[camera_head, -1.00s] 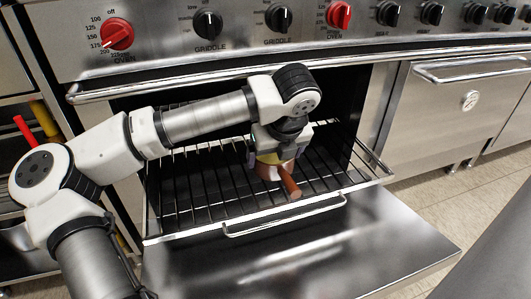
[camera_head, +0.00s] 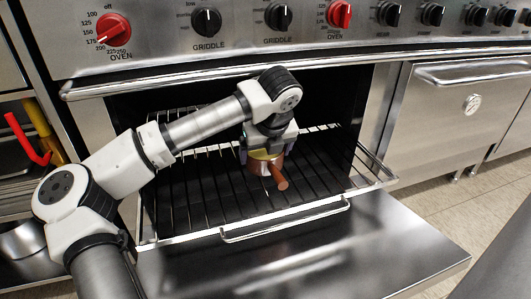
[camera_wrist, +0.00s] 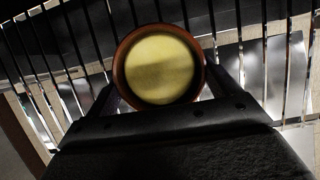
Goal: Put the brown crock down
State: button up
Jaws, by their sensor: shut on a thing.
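The brown crock (camera_head: 255,168) is a small round pot with yellowish contents and a stubby brown handle pointing toward the front right. My gripper (camera_head: 265,156) is shut on it from above. In the wrist view the crock (camera_wrist: 119,68) shows from above as a brown ring around a yellow surface, with dark fingers on either side. The crock is over the oven's wire rack (camera_head: 205,205). I cannot tell whether its base touches the rack.
The oven door (camera_head: 310,258) is folded down in front of the rack, which is pulled partly out and has a front handle bar (camera_head: 285,220). Bare rack lies left and right of the crock. Knobs line the panel above. A shelf with red and yellow-handled items (camera_head: 28,140) stands at left.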

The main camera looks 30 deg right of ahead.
aim_at(284, 184)
jog(key=shift+f, duration=0.1)
jog(key=o, duration=1.1)
jog(key=shift+r, duration=0.2)
jog(key=p+v, duration=0.1)
jog(key=v, duration=0.2)
jog(key=shift+s+a+r+p, duration=0.15)
jog(key=shift+s+p, duration=0.2)
jog(key=shift+s, duration=0.1)
jog(key=s+a, duration=0.1)
jog(key=s, duration=0.2)
jog(key=s+a+p, duration=0.1)
jog(key=s, duration=0.3)
jog(key=s+p, duration=0.1)
jog(key=s, duration=0.2)
jog(key=shift+s+a+f, duration=0.25)
jog(key=shift+s+a, duration=0.1)
jog(key=shift+a, duration=0.05)
